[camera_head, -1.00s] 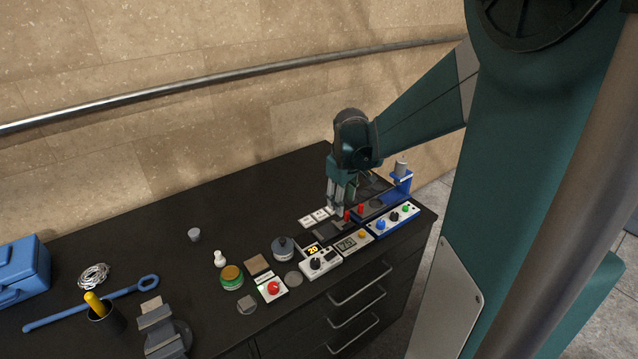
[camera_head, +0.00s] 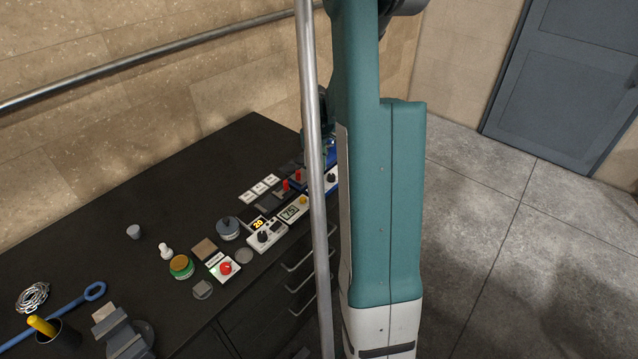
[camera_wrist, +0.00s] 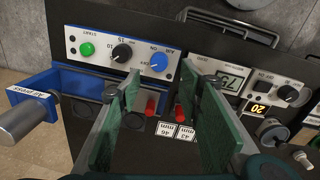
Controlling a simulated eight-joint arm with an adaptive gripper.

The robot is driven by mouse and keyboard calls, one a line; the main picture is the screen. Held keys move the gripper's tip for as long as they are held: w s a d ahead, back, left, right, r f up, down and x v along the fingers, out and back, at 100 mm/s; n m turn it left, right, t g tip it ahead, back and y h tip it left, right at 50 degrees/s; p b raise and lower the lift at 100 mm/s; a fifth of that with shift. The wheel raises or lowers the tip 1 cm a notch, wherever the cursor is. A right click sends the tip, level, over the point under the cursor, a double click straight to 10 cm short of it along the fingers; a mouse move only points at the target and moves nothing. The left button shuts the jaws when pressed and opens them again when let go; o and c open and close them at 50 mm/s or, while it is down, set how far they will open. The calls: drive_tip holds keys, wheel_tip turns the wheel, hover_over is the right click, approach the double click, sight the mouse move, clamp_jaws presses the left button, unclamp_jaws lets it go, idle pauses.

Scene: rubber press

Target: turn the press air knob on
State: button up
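The press (camera_wrist: 70,80) has a blue frame and a white control panel (camera_wrist: 120,50) in the wrist view. The air knob (camera_wrist: 160,62) is blue and sits at the panel's right end, labelled AIR. Its exact pointer angle is too small to tell. Beside it are a black timer knob (camera_wrist: 122,53) and a green start button (camera_wrist: 87,49). My gripper (camera_wrist: 168,90) is open and empty, its green fingers apart, with the air knob beyond the fingertips and between their lines. In the head view my arm hides the gripper and most of the press (camera_head: 331,172).
Two red-topped parts (camera_wrist: 179,111) and white number cards (camera_wrist: 186,133) lie beneath the fingers. A display unit (camera_wrist: 232,80) and a controller (camera_wrist: 283,92) stand right of the press.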

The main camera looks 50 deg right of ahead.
sight(319, 185)
drive_tip(key=shift+d+f, duration=0.1)
drive_tip(key=shift+f, duration=0.15)
idle(0.3)
drive_tip(key=shift+d+f, duration=0.2)
drive_tip(key=shift+f, duration=3.55)
drive_tip(key=c, duration=0.9)
